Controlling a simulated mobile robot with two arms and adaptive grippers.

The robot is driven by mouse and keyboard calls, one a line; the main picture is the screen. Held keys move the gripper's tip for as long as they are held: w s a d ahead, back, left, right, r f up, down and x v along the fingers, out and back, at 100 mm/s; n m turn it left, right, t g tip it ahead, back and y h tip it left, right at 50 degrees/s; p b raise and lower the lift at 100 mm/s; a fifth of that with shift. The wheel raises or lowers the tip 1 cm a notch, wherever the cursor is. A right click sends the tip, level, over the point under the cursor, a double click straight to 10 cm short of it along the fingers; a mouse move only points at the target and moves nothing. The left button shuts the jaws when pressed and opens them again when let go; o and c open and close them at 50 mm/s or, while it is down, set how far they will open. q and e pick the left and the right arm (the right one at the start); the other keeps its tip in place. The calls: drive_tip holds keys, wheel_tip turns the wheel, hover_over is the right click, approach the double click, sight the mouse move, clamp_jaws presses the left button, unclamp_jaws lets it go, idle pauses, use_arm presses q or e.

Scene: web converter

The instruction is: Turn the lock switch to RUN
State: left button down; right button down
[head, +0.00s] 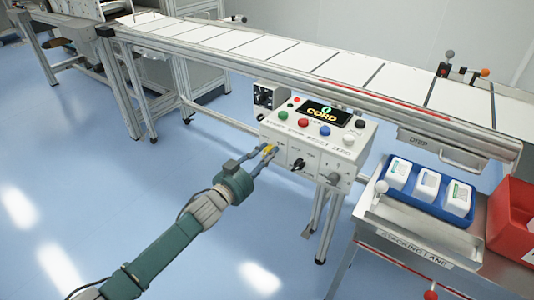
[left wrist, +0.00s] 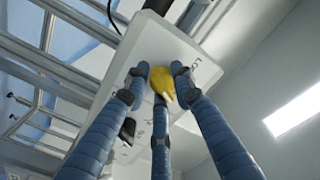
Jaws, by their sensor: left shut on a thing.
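The white control box (head: 318,150) stands on legs by the conveyor. A yellow switch knob (head: 268,149) is on the left of its front face; I take it for the lock switch. My left gripper (head: 264,154) reaches it from the left, with its fingers shut around the knob. In the left wrist view, the fingers (left wrist: 165,80) of this gripper surround the yellow knob (left wrist: 164,84) and partly hide it. A label beside the knob is only partly legible, so I cannot read the switch position. My right gripper is not in view.
A black knob (head: 298,164) and a grey knob (head: 333,178) sit right of the yellow one. Coloured buttons and a lit display (head: 322,113) are on top. The conveyor (head: 290,58) runs behind. A blue tray (head: 404,194) and a red bin (head: 508,225) stand right.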

use_arm(q)
drive_tip(key=m, duration=0.1)
drive_tip(key=f+m, duration=0.1)
drive_tip(key=m, duration=0.1)
drive_tip(key=shift+a, duration=0.35)
drive_tip(key=shift+m, duration=0.3)
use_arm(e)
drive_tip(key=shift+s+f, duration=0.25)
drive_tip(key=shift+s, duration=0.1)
use_arm(q)
drive_tip(key=shift+w+r, duration=0.1)
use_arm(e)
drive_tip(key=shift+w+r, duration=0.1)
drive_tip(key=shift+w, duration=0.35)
use_arm(q)
drive_tip(key=c, duration=1.5)
unclamp_jaws()
drive_tip(key=shift+a, duration=0.1)
drive_tip(key=shift+r, duration=0.2)
drive_tip(key=v, duration=1.2)
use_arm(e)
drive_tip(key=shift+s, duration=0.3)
